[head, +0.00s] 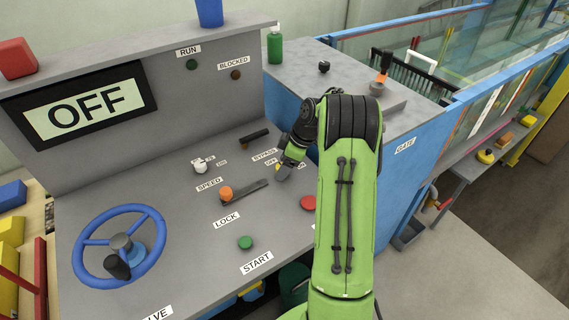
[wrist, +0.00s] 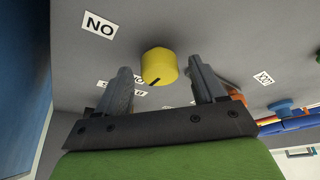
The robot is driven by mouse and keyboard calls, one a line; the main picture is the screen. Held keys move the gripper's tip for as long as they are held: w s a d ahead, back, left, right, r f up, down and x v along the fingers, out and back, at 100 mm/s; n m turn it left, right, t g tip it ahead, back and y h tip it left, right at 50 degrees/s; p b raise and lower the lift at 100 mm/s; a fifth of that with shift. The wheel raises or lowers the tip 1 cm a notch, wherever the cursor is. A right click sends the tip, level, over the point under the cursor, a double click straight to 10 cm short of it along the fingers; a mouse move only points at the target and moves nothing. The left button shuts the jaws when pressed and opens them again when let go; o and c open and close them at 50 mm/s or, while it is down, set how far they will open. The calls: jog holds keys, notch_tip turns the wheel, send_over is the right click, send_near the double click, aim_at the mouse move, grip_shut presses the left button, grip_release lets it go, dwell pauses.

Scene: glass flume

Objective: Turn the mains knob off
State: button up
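The yellow knob (wrist: 158,66) is on the grey panel, in the middle of the wrist view, with a dark pointer mark on its lower side. In the head view only a small yellow part of the knob (head: 280,170) shows beside my gripper (head: 287,160). My gripper (wrist: 159,70) is open, with one grey finger on each side of the knob and a visible gap at both. A label reading "NO" upside down, so "ON" (wrist: 100,24), is above left of the knob. Other labels are partly hidden behind the left finger.
The console (head: 180,235) also carries a white knob (head: 200,167), an orange-tipped lever (head: 226,194), a red button (head: 308,203), a green button (head: 245,242) and a blue handwheel (head: 90,242). The screen (head: 85,105) reads "OFF".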

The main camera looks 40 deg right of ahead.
jog(key=p+v, duration=0.4)
jog(key=v, duration=1.1)
jog(key=shift+s+r, duration=0.2)
jog(key=shift+r, duration=0.1)
jog(key=shift+d, duration=0.15)
